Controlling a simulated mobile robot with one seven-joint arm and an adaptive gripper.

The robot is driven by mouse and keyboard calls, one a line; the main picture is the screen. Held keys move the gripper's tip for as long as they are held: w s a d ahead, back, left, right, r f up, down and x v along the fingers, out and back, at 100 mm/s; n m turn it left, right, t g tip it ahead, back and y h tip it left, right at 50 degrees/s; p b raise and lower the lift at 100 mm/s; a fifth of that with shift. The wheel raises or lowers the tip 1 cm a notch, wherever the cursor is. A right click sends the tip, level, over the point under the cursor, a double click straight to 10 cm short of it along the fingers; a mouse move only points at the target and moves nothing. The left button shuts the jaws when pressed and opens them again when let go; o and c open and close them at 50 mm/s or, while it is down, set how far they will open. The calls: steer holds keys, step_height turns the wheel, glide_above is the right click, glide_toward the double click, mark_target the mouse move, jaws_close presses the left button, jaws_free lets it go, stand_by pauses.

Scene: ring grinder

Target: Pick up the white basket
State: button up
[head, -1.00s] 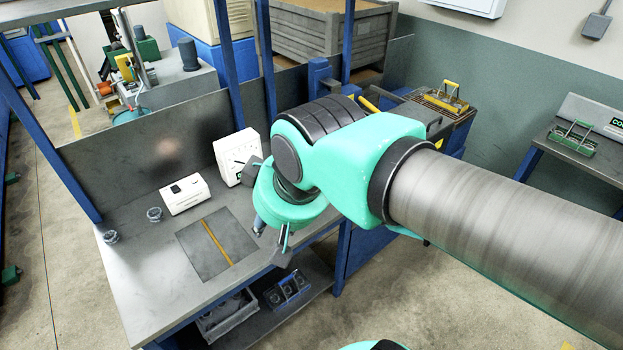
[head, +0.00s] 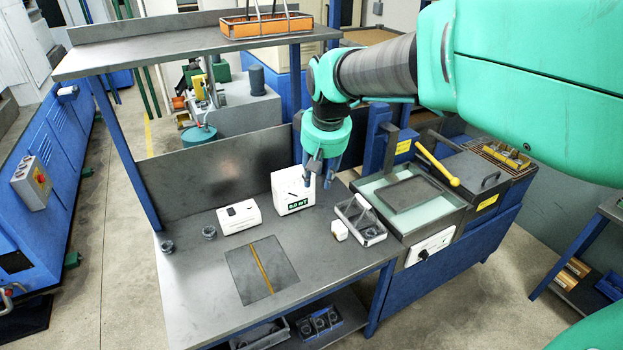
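The white basket (head: 373,240) is a small white-rimmed tray with dark ring-like parts in it. It sits on the right part of the grey workbench (head: 205,290), beside the blue machine.
A small white block (head: 339,230) stands just left of the basket. The white display box (head: 293,190) and a white device (head: 239,216) stand behind. A shelf (head: 180,48) with an orange basket (head: 266,25) hangs above. A machine with a yellow lever (head: 437,163) adjoins on the right.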

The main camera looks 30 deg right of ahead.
steer(key=w+d+f+g+p, duration=0.1)
steer(key=w+d+f+p, duration=0.15)
steer(key=w+d, duration=0.6)
steer(key=g+p, duration=0.2)
steer(key=p, duration=0.6)
glide_above(364, 200)
step_height(364, 200, down, 22)
steer(key=shift+w+y, duration=0.15)
steer(key=shift+y, duration=0.25)
steer(key=shift+f, duration=0.1)
steer(key=shift+f+p, duration=0.75)
steer(key=shift+f, duration=3.45)
steer(key=shift+f, duration=0.1)
steer(key=shift+f+p, duration=0.75)
steer(key=shift+f, duration=1.75)
